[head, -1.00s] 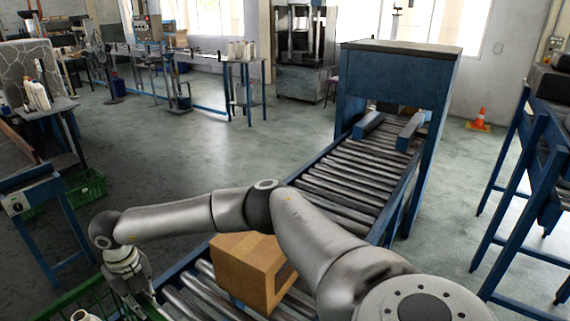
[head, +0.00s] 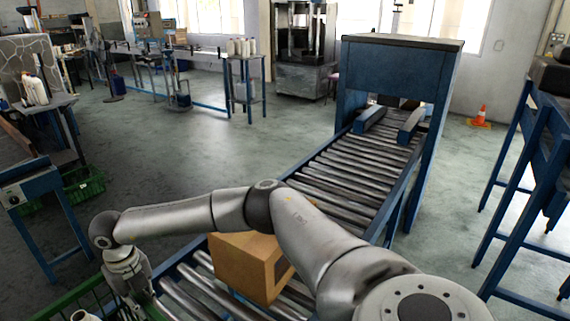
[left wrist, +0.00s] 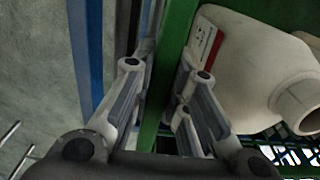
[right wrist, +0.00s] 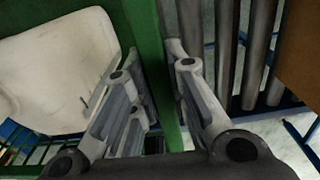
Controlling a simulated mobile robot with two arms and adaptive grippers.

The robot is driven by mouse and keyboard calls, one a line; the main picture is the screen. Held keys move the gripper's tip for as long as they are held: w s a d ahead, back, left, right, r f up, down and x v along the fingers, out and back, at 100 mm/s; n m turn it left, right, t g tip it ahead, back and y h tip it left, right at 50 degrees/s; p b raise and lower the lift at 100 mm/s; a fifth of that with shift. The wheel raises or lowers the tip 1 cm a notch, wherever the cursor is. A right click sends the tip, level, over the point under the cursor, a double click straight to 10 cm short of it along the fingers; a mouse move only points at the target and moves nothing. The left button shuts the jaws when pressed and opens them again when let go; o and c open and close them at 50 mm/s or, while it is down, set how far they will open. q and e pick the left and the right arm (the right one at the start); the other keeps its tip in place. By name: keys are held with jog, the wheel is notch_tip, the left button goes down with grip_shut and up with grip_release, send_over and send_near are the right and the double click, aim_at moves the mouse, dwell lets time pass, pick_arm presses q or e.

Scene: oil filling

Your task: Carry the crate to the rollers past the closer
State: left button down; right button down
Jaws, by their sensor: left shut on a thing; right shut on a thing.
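The green crate (head: 66,304) is at the lower left edge of the head view, partly cut off, with white bottles inside. My right gripper (head: 140,300) is at its right side. In the right wrist view my right gripper (right wrist: 153,72) is shut on the crate's green wall (right wrist: 146,30), a white bottle on the left. In the left wrist view my left gripper (left wrist: 166,75) is shut on the opposite green wall (left wrist: 178,40), a white bottle (left wrist: 255,65) on the right. The blue closer (head: 400,65) stands over the roller conveyor (head: 340,185); the rollers beyond it are mostly hidden.
A brown carton (head: 248,267) sits on the near rollers, partly behind my right arm. A blue stand (head: 40,190) and another green crate (head: 88,187) are at the left. Blue frames (head: 515,170) stand at the right, with an orange cone (head: 481,115) behind. Grey floor is open left of the conveyor.

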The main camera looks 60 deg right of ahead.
pick_arm(q)
jog(key=c, duration=1.4)
grip_release()
pick_arm(e)
jog(key=c, duration=1.4)
grip_release()
pick_arm(q)
jog(key=shift+r, duration=0.1)
jog(key=shift+r, duration=0.3)
pick_arm(e)
jog(key=shift+r, duration=0.2)
pick_arm(q)
notch_tip(320, 180, up, 11)
jog(key=shift+r, duration=0.15)
pick_arm(e)
notch_tip(320, 180, up, 12)
jog(key=shift+f, duration=0.15)
